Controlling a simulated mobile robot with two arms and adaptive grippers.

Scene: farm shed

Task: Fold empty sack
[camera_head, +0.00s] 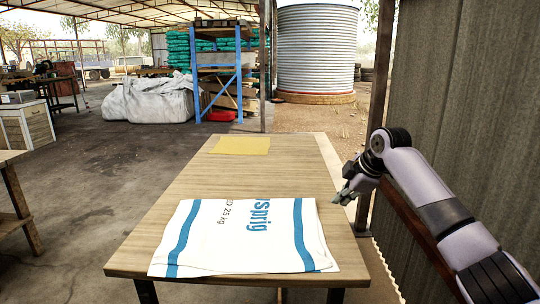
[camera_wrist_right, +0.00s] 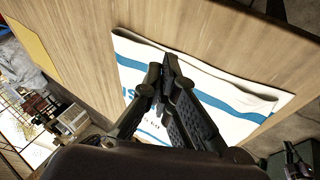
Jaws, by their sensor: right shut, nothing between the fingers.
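A white sack (camera_head: 242,243) with blue stripes and blue lettering lies flat on the wooden table (camera_head: 190,186), near its front edge. It looks folded, with layered edges at its right side. The sack also shows in the right wrist view (camera_wrist_right: 215,88), where a fold runs along its far edge. My right gripper (camera_head: 342,197) is beside the table's right edge, to the right of the sack and apart from it. In the right wrist view my right gripper (camera_wrist_right: 165,68) is shut and empty, with the sack behind its fingers. My left gripper is not in view.
A yellow sheet (camera_head: 241,145) lies at the table's far end. The table between it and the sack is clear. A corrugated wall (camera_head: 465,95) stands close on the right. A blue rack (camera_head: 222,70) and white bulk bags (camera_head: 150,98) stand farther back.

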